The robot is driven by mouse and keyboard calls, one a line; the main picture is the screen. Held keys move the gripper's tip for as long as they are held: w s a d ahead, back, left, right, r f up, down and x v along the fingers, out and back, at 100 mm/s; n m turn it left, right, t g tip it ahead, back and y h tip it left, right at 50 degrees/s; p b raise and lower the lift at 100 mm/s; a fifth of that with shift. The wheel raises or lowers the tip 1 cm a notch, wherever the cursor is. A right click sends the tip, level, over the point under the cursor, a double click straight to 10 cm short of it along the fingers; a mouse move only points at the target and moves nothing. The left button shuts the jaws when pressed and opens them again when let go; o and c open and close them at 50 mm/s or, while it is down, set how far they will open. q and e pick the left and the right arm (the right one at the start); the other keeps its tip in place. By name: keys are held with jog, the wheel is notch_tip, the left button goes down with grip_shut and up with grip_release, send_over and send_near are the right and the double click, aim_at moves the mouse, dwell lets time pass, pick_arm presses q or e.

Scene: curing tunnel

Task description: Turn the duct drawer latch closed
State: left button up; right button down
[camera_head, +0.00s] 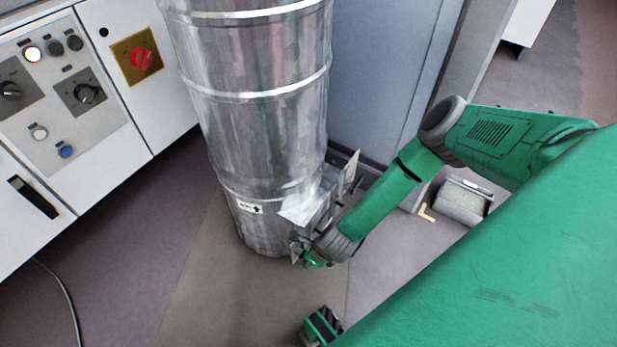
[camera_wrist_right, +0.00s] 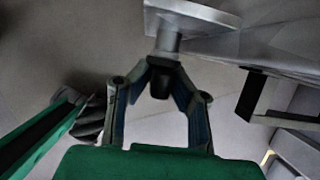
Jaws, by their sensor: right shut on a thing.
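The duct (camera_head: 262,110) is a shiny metal cylinder standing upright. A small metal drawer housing (camera_head: 312,203) sticks out low on its right side. My right gripper (camera_head: 308,262) is at the front of this housing, low down, and hides much of the latch. In the right wrist view my right gripper (camera_wrist_right: 160,72) is shut on the dark end of the latch (camera_wrist_right: 167,44), whose pale metal stem rises to a flat plate. The latch's exact angle is hard to tell. My left gripper does not show.
A white control cabinet (camera_head: 140,115) with knobs and a red switch stands left of the duct. A grey-blue panel (camera_head: 375,80) stands behind it. Floor in front is clear.

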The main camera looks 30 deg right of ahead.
jog(key=h, duration=0.1)
jog(key=t+h+p, duration=0.1)
jog(key=shift+s+a+n+h, duration=0.1)
jog(key=shift+a+n+h, duration=0.1)
jog(key=shift+n+h, duration=0.1)
jog(key=shift+n+t+h, duration=0.3)
jog(key=shift+t+h, duration=0.2)
jog(key=shift+h, duration=0.6)
jog(key=t+h, duration=0.1)
jog(key=h, duration=0.1)
jog(key=n+t+h+b, duration=0.1)
jog(key=t+h, duration=0.1)
jog(key=h, duration=0.1)
jog(key=shift+a+f, duration=0.1)
jog(key=shift+f, duration=0.1)
jog(key=shift+n+t+h, duration=0.6)
jog(key=shift+t+h, duration=0.2)
jog(key=shift+h, duration=0.4)
jog(key=shift+d+t+h, duration=0.2)
jog(key=shift+t+h, duration=0.2)
jog(key=shift+h, duration=0.2)
jog(key=shift+r, duration=0.1)
